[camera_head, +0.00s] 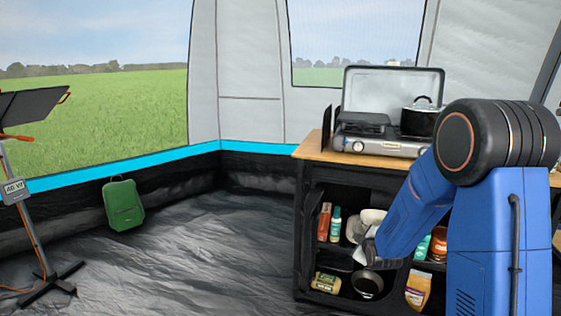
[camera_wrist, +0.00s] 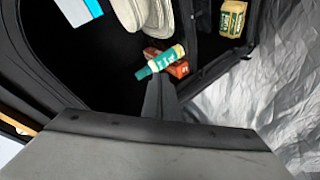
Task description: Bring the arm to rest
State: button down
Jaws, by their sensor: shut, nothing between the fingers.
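My blue arm reaches down across the front of the kitchen cabinet (camera_head: 302,230) in the head view. My gripper (camera_head: 366,250) is at its lower end, small and partly unclear, in front of the open shelves. In the wrist view my gripper (camera_wrist: 160,80) shows as dark fingers, shut and empty. Their tips overlap a bottle with a teal and cream label (camera_wrist: 166,60) in the picture; I cannot tell whether they touch it. A red item (camera_wrist: 180,69) lies beside that bottle in the picture.
A stove (camera_head: 385,145) with a black pot (camera_head: 420,119) stands on the cabinet. The shelves hold bottles, bowls (camera_head: 372,217), a pan (camera_head: 367,284) and packets. The middle floor is clear.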

jog(key=s+r+m+g, duration=0.2)
jog(key=s+r+m, duration=0.1)
jog(key=s+r, duration=0.55)
jog(key=s+r+m+g, duration=0.2)
jog(key=s, duration=1.1)
jog(key=s+r+m+g, duration=0.2)
jog(key=s+r+m, duration=0.1)
jog(key=s, duration=1.1)
jog(key=s+r+m+g, duration=0.2)
jog(key=s+m, duration=0.1)
jog(key=s, duration=1)
jog(key=shift+s+a+r, duration=0.3)
jog(key=shift+a, duration=0.05)
